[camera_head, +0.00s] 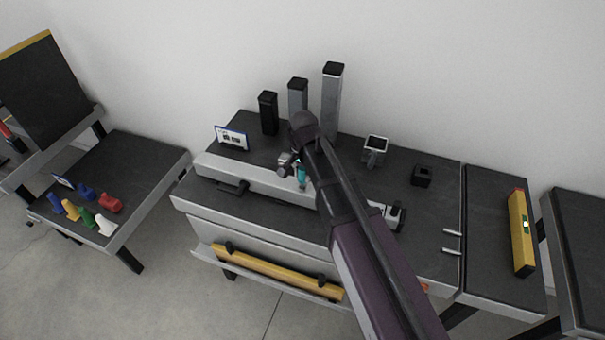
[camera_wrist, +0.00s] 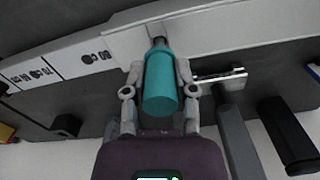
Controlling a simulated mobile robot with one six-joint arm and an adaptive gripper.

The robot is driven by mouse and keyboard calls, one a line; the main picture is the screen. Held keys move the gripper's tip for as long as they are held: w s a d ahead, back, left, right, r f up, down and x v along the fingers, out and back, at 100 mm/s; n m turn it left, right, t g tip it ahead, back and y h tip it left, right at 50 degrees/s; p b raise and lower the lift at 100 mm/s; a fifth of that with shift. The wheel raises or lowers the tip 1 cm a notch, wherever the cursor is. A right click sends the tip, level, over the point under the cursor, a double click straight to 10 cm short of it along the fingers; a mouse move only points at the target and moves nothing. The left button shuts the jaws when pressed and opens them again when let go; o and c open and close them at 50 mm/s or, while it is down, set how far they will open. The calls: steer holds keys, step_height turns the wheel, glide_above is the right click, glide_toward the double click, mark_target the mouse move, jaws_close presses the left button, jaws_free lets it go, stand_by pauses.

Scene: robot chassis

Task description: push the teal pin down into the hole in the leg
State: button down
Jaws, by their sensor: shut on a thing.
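The teal pin (camera_wrist: 160,85) is upside down in the wrist view, its dark narrow tip pointing to the leg. It also shows in the head view (camera_head: 302,176), partly hidden by my arm. My gripper (camera_wrist: 160,72) is shut on the teal pin, one finger on each side. In the head view my gripper (camera_head: 293,165) is over the leg. The leg (camera_head: 250,180) is a long light grey bar lying along the front of the bench; it also shows in the wrist view (camera_wrist: 235,30). The tip meets the leg at a small recess; I cannot tell how deep it sits.
Several upright posts (camera_head: 332,100) stand at the back of the bench (camera_head: 435,235). A sign (camera_head: 231,137), a small device (camera_head: 375,148) and a black block (camera_head: 422,176) also stand there. A yellow level (camera_head: 521,232) lies on the right. Coloured pieces (camera_head: 85,216) lie on the left table.

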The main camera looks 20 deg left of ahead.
steer(key=shift+f+b, duration=1.2)
steer(key=shift+f, duration=0.15)
steer(key=shift+f, duration=0.1)
steer(key=shift+c, duration=1.7)
jaws_free()
step_height(320, 180, up, 12)
steer(key=p, duration=1.2)
steer(key=shift+r, duration=0.25)
